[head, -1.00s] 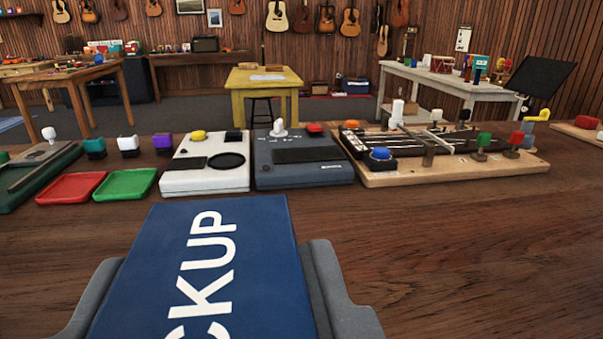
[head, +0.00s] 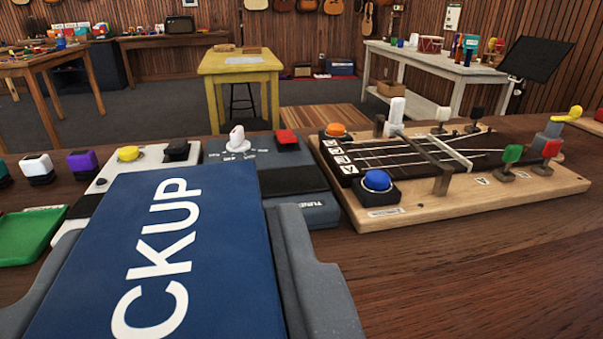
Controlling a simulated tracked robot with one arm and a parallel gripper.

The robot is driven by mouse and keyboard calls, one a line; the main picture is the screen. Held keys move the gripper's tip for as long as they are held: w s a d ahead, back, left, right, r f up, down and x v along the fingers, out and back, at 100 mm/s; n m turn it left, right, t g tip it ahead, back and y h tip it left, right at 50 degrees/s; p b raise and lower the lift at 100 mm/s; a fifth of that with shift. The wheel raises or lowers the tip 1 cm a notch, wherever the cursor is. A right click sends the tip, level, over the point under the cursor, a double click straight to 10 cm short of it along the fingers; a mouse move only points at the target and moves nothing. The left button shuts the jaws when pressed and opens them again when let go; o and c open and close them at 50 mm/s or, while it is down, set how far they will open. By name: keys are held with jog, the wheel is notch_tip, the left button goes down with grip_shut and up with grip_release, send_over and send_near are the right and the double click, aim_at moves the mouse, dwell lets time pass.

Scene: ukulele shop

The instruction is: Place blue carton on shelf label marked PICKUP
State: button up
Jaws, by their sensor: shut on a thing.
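The blue carton (head: 130,225) fills the lower left of the head view, with large white letters reading "CKUP" and its near end cut off by the frame. My gripper (head: 175,228) is shut on it, with one grey finger along each side. The carton is held in front of the wooden bench and hides part of the white and dark grey devices behind it. No shelf label marked PICKUP can be made out in view.
A wooden board with strings, pegs and a blue button (head: 377,180) stands at right. The dark grey device (head: 300,207) and white device (head: 150,160) are just beyond the carton. A green tray (head: 30,232) lies left. The bench (head: 480,275) is bare at lower right.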

jog(key=shift+w+d+p, duration=0.15)
jog(key=shift+w+p, duration=0.4)
jog(key=shift+p, duration=0.25)
jog(key=shift+w+d+p, duration=0.15)
jog(key=shift+w+p, duration=0.4)
jog(key=shift+p, duration=0.25)
jog(key=w+d+f, duration=0.1)
jog(key=w+f, duration=0.3)
jog(key=w, duration=0.6)
jog(key=shift+d+f, duration=0.2)
jog(key=shift+f, duration=0.15)
jog(key=shift+f, duration=0.1)
jog(key=o, duration=1.1)
jog(key=shift+c, duration=0.2)
jog(key=shift+s, duration=0.1)
